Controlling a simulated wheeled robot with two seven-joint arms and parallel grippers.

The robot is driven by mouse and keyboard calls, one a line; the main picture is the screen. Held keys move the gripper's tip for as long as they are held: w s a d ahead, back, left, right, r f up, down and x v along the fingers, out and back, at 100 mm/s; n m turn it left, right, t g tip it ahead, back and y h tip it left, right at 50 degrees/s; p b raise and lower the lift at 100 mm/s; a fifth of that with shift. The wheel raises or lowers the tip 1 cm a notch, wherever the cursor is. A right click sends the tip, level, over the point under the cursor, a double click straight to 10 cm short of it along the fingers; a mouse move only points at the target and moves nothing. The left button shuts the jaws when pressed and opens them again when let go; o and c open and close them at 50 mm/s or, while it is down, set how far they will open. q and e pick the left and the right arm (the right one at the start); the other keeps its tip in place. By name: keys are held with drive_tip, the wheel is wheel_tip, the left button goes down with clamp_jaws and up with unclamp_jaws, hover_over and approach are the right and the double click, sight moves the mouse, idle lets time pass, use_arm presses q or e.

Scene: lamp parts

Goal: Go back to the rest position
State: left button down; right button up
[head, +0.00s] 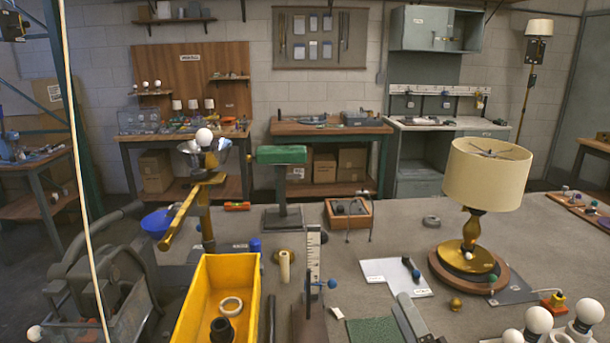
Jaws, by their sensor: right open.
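A table lamp with a cream shade (487,178) and a brass stem and base (468,258) stands upright on a round wooden board at the right of the bench. My right gripper (405,304) shows only in part at the bottom edge, right of centre, as grey parallel finger-like bars. It looks open and empty, beside a green mat (371,331), with the lamp apart from it to the upper right. My left gripper is not in view.
A yellow bin (251,290) holding rings stands at the front centre-left. A ruler stand (313,252), a green-topped stand (281,155) and a wooden box (349,213) are beyond it. White bulbs (538,320) stand at front right. Dark machinery (90,275) fills the left.

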drive_tip(key=s+d+f+m+g+h, duration=0.2)
drive_tip(key=d+f+m+g+h, duration=0.25)
drive_tip(key=f+m, duration=0.35)
drive_tip(key=s+d+f+m+g+h, duration=0.25)
drive_tip(key=d+f+m+h, duration=0.2)
drive_tip(key=f+m, duration=0.3)
drive_tip(key=s+a+f+m+g+y, duration=0.25)
drive_tip(key=s+f+m+g, duration=0.45)
drive_tip(key=s+f+g, duration=0.7)
drive_tip(key=s+f+t+p, duration=0.1)
drive_tip(key=s+f+p, duration=0.15)
drive_tip(key=f, duration=1.15)
drive_tip(key=s+f+p, duration=0.2)
drive_tip(key=s+f, duration=0.1)
drive_tip(key=f, duration=1.2)
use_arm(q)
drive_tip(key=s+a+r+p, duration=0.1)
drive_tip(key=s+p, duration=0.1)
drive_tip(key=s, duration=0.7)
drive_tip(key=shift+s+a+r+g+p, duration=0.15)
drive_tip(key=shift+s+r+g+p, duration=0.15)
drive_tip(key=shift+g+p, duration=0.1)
use_arm(e)
drive_tip(key=s+d+f, duration=0.3)
drive_tip(key=s+f, duration=1.2)
drive_tip(key=s, duration=0.3)
drive_tip(key=shift+s+g+h, duration=0.25)
drive_tip(key=shift+g+h, duration=0.15)
drive_tip(key=shift+h, duration=0.05)
